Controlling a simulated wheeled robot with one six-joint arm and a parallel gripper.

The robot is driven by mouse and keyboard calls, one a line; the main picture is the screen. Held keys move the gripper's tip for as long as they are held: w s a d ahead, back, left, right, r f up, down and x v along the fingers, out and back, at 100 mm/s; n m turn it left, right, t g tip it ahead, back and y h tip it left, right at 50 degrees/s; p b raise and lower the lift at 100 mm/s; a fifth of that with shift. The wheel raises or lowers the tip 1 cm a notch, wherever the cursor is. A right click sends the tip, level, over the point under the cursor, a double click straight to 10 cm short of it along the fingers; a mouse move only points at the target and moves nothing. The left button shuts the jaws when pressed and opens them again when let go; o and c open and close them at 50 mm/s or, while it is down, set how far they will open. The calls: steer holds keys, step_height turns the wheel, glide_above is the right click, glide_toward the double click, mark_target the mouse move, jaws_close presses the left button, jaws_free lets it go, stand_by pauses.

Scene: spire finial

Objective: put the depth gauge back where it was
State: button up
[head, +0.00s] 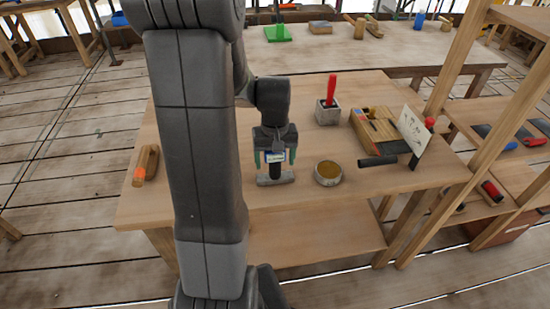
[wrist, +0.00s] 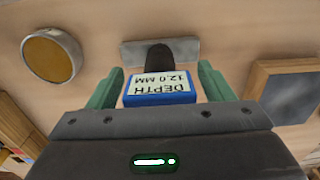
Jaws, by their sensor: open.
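The depth gauge (head: 275,172) stands upright on the wooden workbench (head: 225,205). It has a black stem and a flat grey metal foot. In the wrist view its blue head (wrist: 160,92) shows a white label reading "DEPTH 12.0 MM", upside down, with the grey foot beyond it. My gripper (head: 274,159) is over the gauge, with its jaws open. In the wrist view the green fingers (wrist: 160,84) lie on either side of the blue head, with a small gap visible on each side.
A round tin (head: 328,173) of yellow-brown stuff stands right of the gauge; a red-handled tool in a grey block (head: 328,113) is behind. A wooden tool box (head: 378,130) is farther right. The wrist view shows a wood-framed grey slab (wrist: 290,90). The bench's front strip is clear.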

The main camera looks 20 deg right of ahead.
step_height(320, 180, up, 12)
steer(key=shift+r+p, duration=0.15)
steer(key=shift+p, duration=0.15)
stand_by(0.4)
step_height(320, 180, down, 12)
steer(key=shift+f+b, duration=0.2)
steer(key=shift+b, duration=0.1)
step_height(320, 180, up, 2)
steer(key=shift+r, duration=0.7)
